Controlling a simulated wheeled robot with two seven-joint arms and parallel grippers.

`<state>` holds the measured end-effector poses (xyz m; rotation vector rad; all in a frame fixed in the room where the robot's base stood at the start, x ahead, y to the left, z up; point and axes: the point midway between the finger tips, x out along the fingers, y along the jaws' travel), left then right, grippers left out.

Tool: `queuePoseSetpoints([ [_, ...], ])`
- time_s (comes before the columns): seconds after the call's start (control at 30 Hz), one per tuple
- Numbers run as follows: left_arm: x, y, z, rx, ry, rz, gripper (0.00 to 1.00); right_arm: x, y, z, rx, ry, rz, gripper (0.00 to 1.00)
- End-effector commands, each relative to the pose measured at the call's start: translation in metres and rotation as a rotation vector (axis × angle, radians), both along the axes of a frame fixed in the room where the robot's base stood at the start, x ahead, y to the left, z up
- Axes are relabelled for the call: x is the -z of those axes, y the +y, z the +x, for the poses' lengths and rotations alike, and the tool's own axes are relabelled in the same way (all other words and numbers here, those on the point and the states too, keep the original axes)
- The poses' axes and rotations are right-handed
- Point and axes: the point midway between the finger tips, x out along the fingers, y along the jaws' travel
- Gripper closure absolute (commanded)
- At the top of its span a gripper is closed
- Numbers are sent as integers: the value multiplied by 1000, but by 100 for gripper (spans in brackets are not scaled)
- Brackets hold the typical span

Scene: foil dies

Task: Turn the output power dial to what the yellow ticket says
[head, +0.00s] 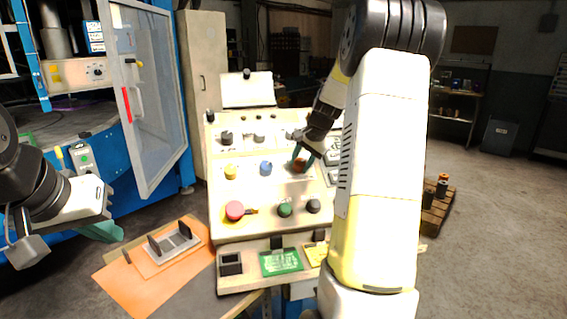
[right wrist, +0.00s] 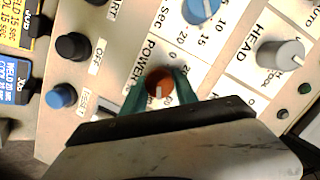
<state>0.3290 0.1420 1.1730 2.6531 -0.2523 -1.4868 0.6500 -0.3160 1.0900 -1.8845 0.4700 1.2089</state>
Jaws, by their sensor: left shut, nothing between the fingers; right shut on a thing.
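The output power dial is an orange-brown knob (head: 299,166) on the sloped panel. In the right wrist view the knob (right wrist: 158,80) sits beside the word POWER, with a white mark on its lower part. The scale is partly hidden, so I cannot tell the setting. My right gripper (head: 302,160) is shut on the knob, with a teal finger on each side. The yellow ticket (head: 317,253) stands at the panel's lower ledge, partly behind my right arm. In the wrist view the ticket (right wrist: 22,22) is cut off; "WELD 15 sec" shows. My left gripper (head: 101,231) is shut and empty at left.
Near the dial are a blue knob (head: 265,168), a yellow knob (head: 230,171) and a red button (head: 235,210). A green ticket (head: 281,262) and a blue ticket (right wrist: 14,82) flank the yellow one. An orange mat (head: 122,280) lies left of the panel.

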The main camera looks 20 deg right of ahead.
Motion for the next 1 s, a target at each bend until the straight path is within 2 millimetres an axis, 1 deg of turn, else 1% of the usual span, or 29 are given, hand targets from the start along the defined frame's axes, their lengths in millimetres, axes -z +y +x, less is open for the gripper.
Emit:
queuePoseSetpoints([
  [0.2, 0, 0, 0, 0, 0, 0, 100, 0, -1, -1, 152, -9, 105, 100],
  [0.5, 0, 0, 0, 0, 0, 0, 100, 0, -1, -1, 299, -18, 208, 100],
  [0.7, 0, 0, 0, 0, 0, 0, 100, 0, -1, -1, 349, -19, 243, 100],
  [1.0, 0, 0, 0, 0, 0, 0, 100, 1, -1, -1, 367, -20, 256, 100],
])
